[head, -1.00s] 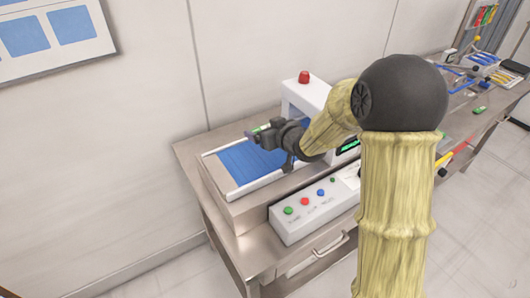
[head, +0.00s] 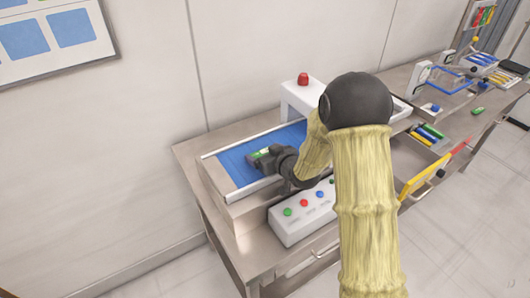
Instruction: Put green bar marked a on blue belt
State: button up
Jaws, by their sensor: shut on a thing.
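The blue belt (head: 235,167) lies between pale side rails on a machine on the metal bench. My dark gripper (head: 259,156) is over the belt and is shut on a small green bar (head: 264,152). Only part of the bar shows between the fingers, with a pale patch on it. The letter on it is too small to read. I cannot tell whether the bar touches the belt or is held just above it. My wrist and arm hide part of the belt's right side.
A white housing (head: 299,96) with a red lamp (head: 303,79) spans the belt's far end. A control box (head: 302,214) with coloured buttons stands in front. Several coloured bars (head: 427,134) lie to the right, beyond my arm. The belt's left part is clear.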

jog(key=shift+f, duration=0.15)
jog(key=o, duration=0.8)
jog(key=shift+s+r, duration=0.1)
jog(key=shift+r, duration=0.2)
jog(key=b+v, duration=0.2)
jog(key=v, duration=1)
jog(key=shift+d+f, duration=0.1)
